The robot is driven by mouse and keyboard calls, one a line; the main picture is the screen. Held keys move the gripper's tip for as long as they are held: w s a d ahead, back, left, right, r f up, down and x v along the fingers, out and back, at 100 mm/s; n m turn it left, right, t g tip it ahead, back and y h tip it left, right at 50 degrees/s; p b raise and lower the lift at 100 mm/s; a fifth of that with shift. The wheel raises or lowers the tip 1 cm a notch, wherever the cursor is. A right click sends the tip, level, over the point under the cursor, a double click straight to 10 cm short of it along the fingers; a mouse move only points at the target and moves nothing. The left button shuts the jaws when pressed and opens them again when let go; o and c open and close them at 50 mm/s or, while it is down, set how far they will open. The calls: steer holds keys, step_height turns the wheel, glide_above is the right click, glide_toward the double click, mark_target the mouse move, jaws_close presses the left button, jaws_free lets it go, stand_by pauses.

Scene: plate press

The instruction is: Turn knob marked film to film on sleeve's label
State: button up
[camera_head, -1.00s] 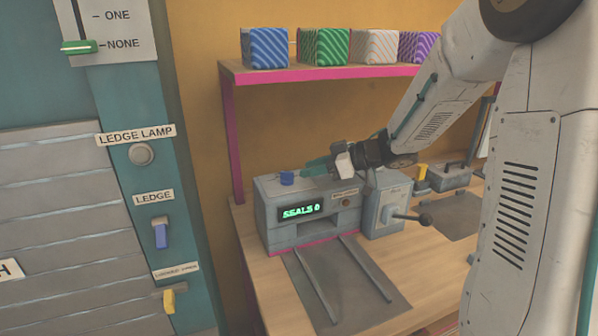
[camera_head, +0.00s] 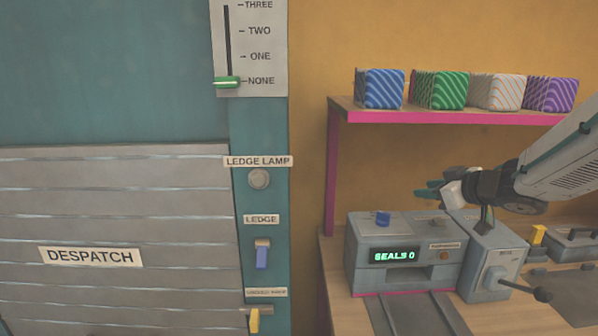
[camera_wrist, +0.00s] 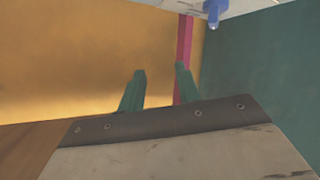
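A grey machine (camera_head: 360,270) stands on the wooden bench, with a green readout saying SEALS 0. A blue knob (camera_head: 383,218) sits on its top left; no mark on it can be read. My gripper (camera_head: 430,190) is above the machine, right of the blue knob and apart from it, pointing left. In the wrist view its two teal fingers (camera_wrist: 160,70) are spread with nothing between them. No knob readable as film and no sleeve or sleeve label can be made out in these views.
A lever with a dark ball (camera_head: 541,295) sticks out at the machine's right. A pink-edged shelf (camera_head: 440,117) with several striped boxes (camera_head: 440,90) hangs above. At left are a shutter marked DESPATCH (camera_head: 120,210) and a teal panel with a blue LEDGE switch (camera_head: 262,253).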

steer(key=s+d+r+m+g+h, duration=0.1)
steer(key=s+d+r+m+h, duration=0.15)
steer(key=s+h, duration=0.2)
steer(key=s+d+r+m+g+h, duration=0.1)
steer(key=s+d+m+h, duration=0.1)
steer(key=s+m+h, duration=0.3)
steer(key=s+a+f+g+y, duration=0.1)
steer(key=s+a+f+g, duration=0.1)
steer(key=s, duration=0.7)
steer(key=s+a+f+g+y, duration=0.2)
steer(key=s+a+g, duration=0.2)
steer(key=s, duration=0.4)
steer(key=s+a+f+g+y, duration=0.1)
steer(key=s+a+f+g, duration=0.1)
steer(key=s, duration=0.7)
steer(key=a+g, duration=0.1)
steer(key=a, duration=0.1)
steer(key=shift+s+a+f, duration=0.2)
steer(key=shift+s+a, duration=0.15)
steer(key=shift+a, duration=0.05)
